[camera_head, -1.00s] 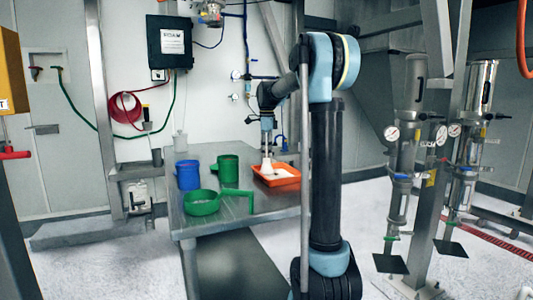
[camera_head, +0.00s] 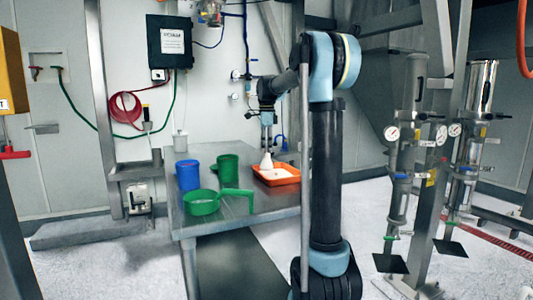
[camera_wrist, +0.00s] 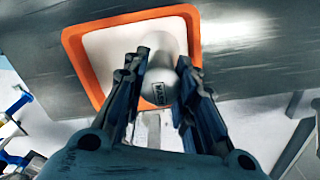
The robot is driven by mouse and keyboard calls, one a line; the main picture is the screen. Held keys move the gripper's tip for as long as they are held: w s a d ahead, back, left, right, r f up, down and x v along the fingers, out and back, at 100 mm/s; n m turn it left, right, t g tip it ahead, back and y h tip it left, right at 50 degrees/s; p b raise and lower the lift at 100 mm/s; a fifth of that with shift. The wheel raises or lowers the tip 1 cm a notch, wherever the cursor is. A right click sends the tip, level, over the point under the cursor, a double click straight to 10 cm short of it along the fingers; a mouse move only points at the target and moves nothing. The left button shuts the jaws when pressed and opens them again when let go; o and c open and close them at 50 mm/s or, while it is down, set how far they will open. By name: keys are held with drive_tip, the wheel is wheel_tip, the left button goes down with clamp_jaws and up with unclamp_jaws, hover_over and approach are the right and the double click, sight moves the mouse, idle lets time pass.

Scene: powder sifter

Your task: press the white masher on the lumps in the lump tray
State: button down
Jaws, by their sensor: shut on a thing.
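The lump tray is an orange tray with a white inside; its rim (camera_head: 277,183) shows at the right of the table in the head view, and it also shows in the wrist view (camera_wrist: 72,45). The white masher (camera_head: 266,162) stands over the left part of the tray in the head view. My gripper (camera_wrist: 160,82) is shut on the masher (camera_wrist: 162,45), with a finger on each side of it. The masher's foot looks at or just above the tray's white inside; I cannot tell whether it touches. No separate lumps can be made out.
On the metal table (camera_head: 236,215) left of the tray stand a blue cup (camera_head: 187,175), a green cup (camera_head: 228,168) and a green sieve with a handle (camera_head: 201,203). A white bottle (camera_head: 180,145) stands at the back left. The table's front right is clear.

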drive_tip(key=shift+r, duration=2.6)
drive_tip(key=shift+d, duration=0.1)
drive_tip(key=s+d+f, duration=0.2)
drive_tip(key=d+f, duration=0.2)
drive_tip(key=f, duration=0.2)
drive_tip(key=shift+s+f, duration=0.2)
drive_tip(key=shift+s, duration=0.1)
drive_tip(key=shift+f, duration=0.6)
wheel_tip(320, 180, up, 8)
drive_tip(key=shift+f, duration=0.2)
idle(0.8)
idle(0.8)
